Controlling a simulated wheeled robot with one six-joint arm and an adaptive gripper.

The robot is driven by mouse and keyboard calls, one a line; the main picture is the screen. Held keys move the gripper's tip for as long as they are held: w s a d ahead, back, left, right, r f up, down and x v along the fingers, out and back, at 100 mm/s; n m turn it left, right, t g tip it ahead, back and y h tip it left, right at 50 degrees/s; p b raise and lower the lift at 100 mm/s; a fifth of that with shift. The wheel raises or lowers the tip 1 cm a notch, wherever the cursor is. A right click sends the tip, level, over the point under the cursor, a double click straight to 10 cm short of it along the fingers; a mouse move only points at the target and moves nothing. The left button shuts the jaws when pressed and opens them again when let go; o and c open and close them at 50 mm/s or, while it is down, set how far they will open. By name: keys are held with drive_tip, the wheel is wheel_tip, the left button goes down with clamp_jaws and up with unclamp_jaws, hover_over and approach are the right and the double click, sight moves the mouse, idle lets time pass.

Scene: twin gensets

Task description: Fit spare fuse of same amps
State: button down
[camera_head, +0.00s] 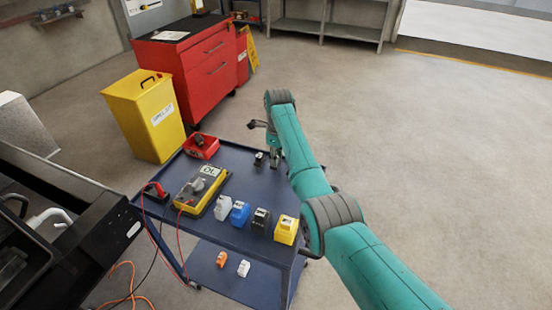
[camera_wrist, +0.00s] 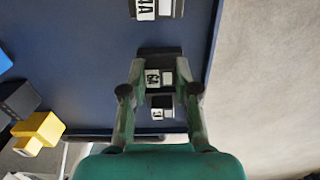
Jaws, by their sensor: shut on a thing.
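My gripper (camera_wrist: 160,100) is over the right part of the blue cart top. Its two fingers are closed on a black fuse (camera_wrist: 158,85) with white label patches. The label seems to end in A; its number is hard to read. Another black piece with a white label (camera_wrist: 146,9) lies on the cart top ahead of the gripper, apart from it. In the head view my gripper (camera_head: 275,160) is at the far right of the cart, partly hidden by my arm. A small black fuse piece (camera_head: 259,158) stands to its left.
The blue cart (camera_head: 240,163) also carries a yellow meter (camera_head: 202,191) with leads, a red bin (camera_head: 201,150), and white, blue (camera_head: 240,213), black and yellow blocks (camera_head: 286,229) along its front. A yellow bin (camera_head: 140,115) and red cabinet (camera_head: 180,75) stand behind. Floor at right is clear.

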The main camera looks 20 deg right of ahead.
drive_tip(key=shift+r, duration=3.7)
